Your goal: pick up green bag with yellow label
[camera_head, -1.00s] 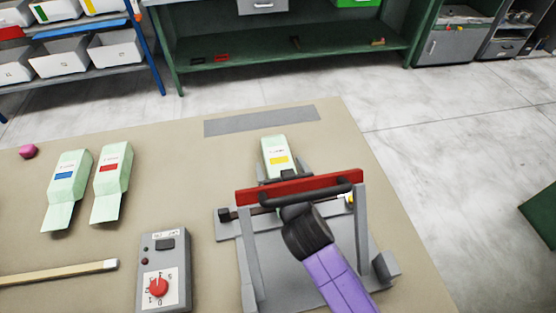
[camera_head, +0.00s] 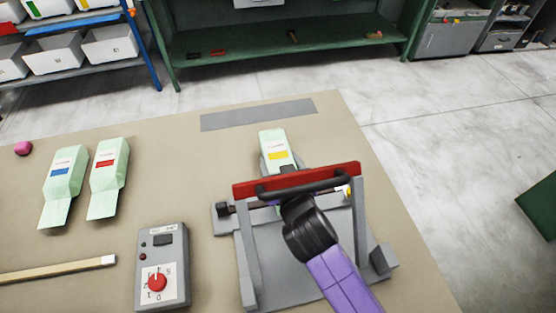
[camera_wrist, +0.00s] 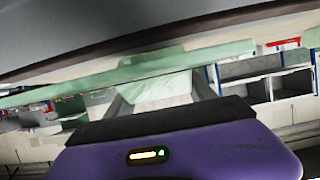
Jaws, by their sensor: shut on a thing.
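The green bag with the yellow label (camera_head: 275,146) lies at the far side of the press, its labelled end sticking out behind the red bar (camera_head: 296,180). My gripper (camera_head: 279,165) reaches through the press frame under the red bar and is shut on the bag. The bar and black handle hide part of the fingers and the bag's near end. In the wrist view, pale green bag material (camera_wrist: 160,90) shows between the two grey fingers.
The grey press frame (camera_head: 245,260) stands close around my arm. Left of it are a control box (camera_head: 175,240) with a red knob, two green bags with red (camera_head: 107,180) and blue (camera_head: 62,185) labels, and a wooden stick (camera_head: 60,270). A grey strip (camera_head: 258,114) lies beyond the bag.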

